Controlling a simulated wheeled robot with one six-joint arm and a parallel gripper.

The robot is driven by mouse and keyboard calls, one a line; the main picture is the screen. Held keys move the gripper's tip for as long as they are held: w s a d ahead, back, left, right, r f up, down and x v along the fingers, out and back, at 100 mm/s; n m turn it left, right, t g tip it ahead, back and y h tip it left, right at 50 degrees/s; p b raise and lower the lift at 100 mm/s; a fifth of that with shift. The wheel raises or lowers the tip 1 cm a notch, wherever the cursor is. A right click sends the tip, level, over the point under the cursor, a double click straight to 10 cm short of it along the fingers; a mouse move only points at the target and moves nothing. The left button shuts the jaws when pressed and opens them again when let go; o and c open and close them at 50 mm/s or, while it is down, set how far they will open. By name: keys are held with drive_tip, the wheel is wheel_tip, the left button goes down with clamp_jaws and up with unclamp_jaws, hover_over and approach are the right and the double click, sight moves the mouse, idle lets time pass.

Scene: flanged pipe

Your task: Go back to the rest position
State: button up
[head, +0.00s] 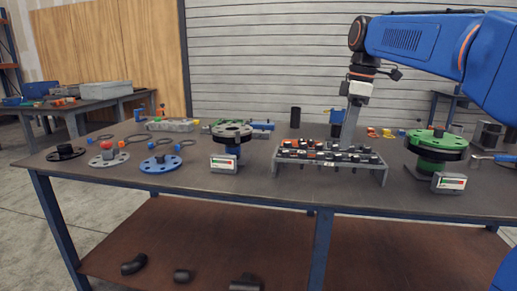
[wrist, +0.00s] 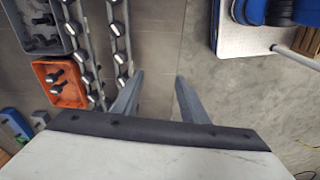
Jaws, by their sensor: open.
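I see nothing held. The rack carries rows of dark bolts or nuts and some orange pieces. In the wrist view, rows of hex-headed bolts (wrist: 92,50) lie left of the fingers.
Small boxes with displays stand before the right flange (head: 449,182) and left flange (head: 223,163). Loose blue (head: 161,164), grey (head: 109,159) and black (head: 66,153) discs lie at the left. An orange tray (wrist: 60,82) shows in the wrist view. Pipe elbows (head: 134,264) lie on the lower shelf.

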drive_tip(key=s+d+f+m+t, duration=0.2)
drive_tip(key=s+f+m, duration=0.5)
drive_tip(key=s+f, duration=0.6)
drive_tip(key=s+d+f+m+t+h, duration=0.1)
drive_tip(key=s+f+m, duration=0.6)
drive_tip(key=s+f, duration=0.7)
drive_tip(key=shift+s+d+f+m+t, duration=0.15)
drive_tip(key=shift+s+d+m+t, duration=0.15)
drive_tip(key=shift+s+d+t, duration=0.55)
